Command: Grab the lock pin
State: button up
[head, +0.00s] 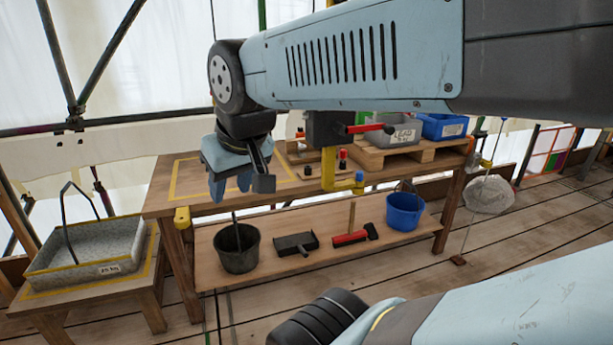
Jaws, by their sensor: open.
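My gripper (231,187) hangs fingers-down at the left part of the workbench (165,185), in front of a yellow-outlined area on its top. Its jaws are open, and I see nothing between them. Small pieces stand on the bench to the right of the gripper: a red-topped dark piece (343,158) and a short dark piece (307,171). I cannot tell whether either is the lock pin. The gripper is apart from both. My arm crosses the top of the view and may hide part of the bench.
A dark fixture with a red handle (365,128) and yellow post (328,170) rises from the bench. A grey bin (400,134) and blue bin (440,127) sit on a pallet. Buckets and tools fill the lower shelf. A grey tray (85,262) stands left.

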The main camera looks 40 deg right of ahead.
aim_at(359, 174)
jog(key=u, duration=0.2)
jog(key=i, duration=0.15)
jog(key=u, duration=1.5)
jog(key=k, duration=2.05)
jog(key=z, duration=1.45)
jog(key=i, duration=1)
